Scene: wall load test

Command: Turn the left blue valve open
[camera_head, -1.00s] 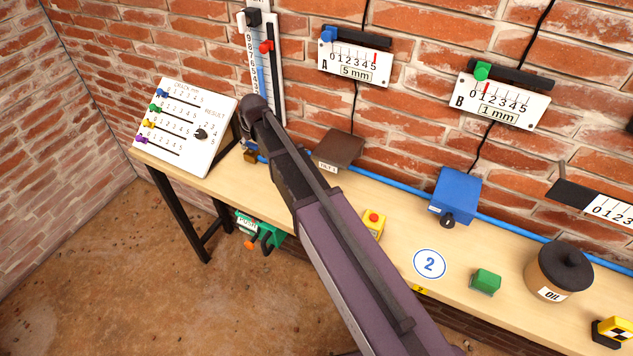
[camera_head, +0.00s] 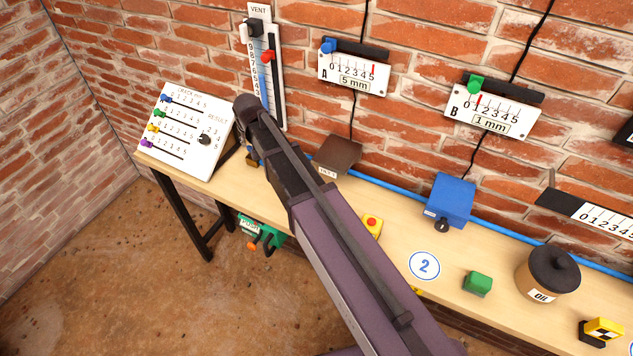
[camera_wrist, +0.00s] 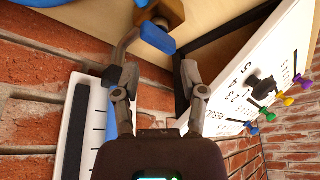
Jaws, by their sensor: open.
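In the wrist view, a valve with a short blue handle (camera_wrist: 158,38) sits on a brass-coloured body (camera_wrist: 168,12) at the top, by the bench. My gripper (camera_wrist: 152,78) is open and empty, its two fingers spread below the blue handle and apart from it in the picture. A grey bent metal piece (camera_wrist: 127,46) runs down from beside the handle to near the left fingertip; I cannot tell whether they touch. In the head view, the brass-coloured body (camera_head: 252,159) shows only in part beside my arm, and my fingers are hidden.
The white slider board (camera_head: 186,130) stands close to the right finger side in the wrist view. The vent gauge (camera_head: 264,65) hangs on the brick wall behind. A brown box (camera_head: 338,154), yellow button box (camera_head: 372,226) and blue box (camera_head: 450,200) stand along the bench (camera_head: 395,235).

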